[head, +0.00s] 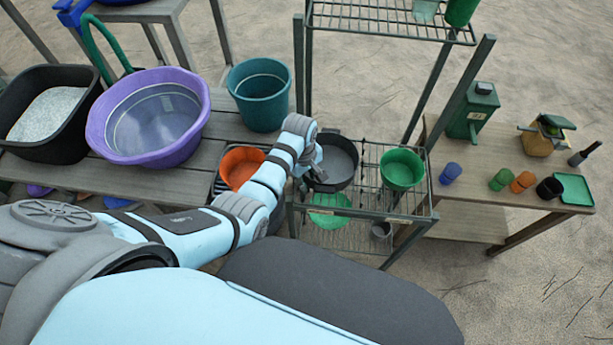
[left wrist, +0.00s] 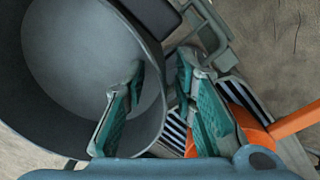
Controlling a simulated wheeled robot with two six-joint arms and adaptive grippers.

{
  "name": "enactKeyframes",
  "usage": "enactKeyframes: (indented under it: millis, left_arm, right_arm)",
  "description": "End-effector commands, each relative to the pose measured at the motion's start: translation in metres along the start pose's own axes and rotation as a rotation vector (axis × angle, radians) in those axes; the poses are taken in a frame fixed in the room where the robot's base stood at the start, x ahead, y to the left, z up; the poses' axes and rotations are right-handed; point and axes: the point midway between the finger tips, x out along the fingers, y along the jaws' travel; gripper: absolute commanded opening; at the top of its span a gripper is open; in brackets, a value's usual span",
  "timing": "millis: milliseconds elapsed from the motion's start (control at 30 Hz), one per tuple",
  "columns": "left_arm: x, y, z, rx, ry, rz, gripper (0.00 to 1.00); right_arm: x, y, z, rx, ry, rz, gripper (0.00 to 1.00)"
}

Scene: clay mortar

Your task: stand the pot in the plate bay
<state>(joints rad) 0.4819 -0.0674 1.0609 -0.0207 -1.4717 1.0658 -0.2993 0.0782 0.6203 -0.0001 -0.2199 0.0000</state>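A dark grey pot (head: 337,162) is at the wire rack, left of a green pot (head: 401,168). It fills the upper left of the left wrist view (left wrist: 85,60). My left gripper (head: 312,172) is at the pot's left side. In the left wrist view its fingers (left wrist: 160,85) stand apart, one over the pot's inside and one outside, with the pot's wall between them. I cannot tell whether both touch the wall. A slatted holder (left wrist: 173,135) beside the pot has an orange pot (head: 240,166) at it. I cannot tell which part is the plate bay. My right gripper is out of view.
A wooden bench at left carries a purple basin (head: 150,115), a black tub (head: 45,115) and a teal bucket (head: 260,95). A light green bowl (head: 329,210) is on the lower rack level. A table (head: 470,215) with small cups stands at right.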

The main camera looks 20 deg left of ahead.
Motion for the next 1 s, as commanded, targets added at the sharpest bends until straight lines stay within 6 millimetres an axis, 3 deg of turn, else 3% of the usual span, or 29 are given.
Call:
enactKeyframes:
  millis: [267, 700, 833, 1000]
  left_arm:
    - [-0.01, 0.001, 0.0, 0.0, 0.001, 0.002, 0.25]
    - [-0.112, 0.001, 0.0, 0.0, 0.001, 0.002, 0.25]
    - [-0.123, 0.001, 0.0, 0.0, 0.001, 0.001, 0.25]
    - [-0.123, 0.001, 0.0, 0.0, 0.0, 0.0, 0.25]
  right_arm:
    - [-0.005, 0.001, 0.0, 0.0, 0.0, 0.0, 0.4]
    - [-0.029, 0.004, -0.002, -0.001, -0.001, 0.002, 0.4]
    - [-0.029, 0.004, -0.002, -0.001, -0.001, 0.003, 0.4]
    - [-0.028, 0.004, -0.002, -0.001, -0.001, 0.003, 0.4]
